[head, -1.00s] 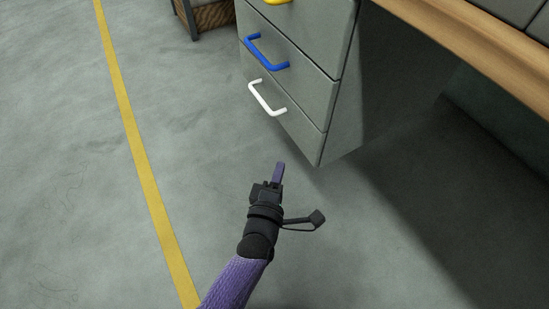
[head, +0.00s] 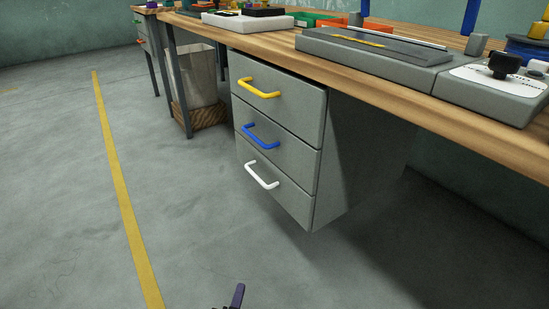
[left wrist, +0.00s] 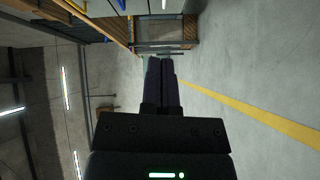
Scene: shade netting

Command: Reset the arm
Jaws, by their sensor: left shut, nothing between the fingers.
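My left gripper (head: 238,295) shows only by its tip at the bottom edge of the head view, low in front of the drawer unit. In the left wrist view its two dark fingers (left wrist: 161,80) lie together, shut, with nothing between them. The rest of my left arm is out of the head view. My right gripper is in neither view.
A grey drawer unit (head: 275,150) with yellow, blue and white handles hangs under a wooden workbench (head: 390,84); its drawers look shut. A grey bin (head: 195,75) stands behind it. Open floor with a yellow line (head: 122,190) lies to the left.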

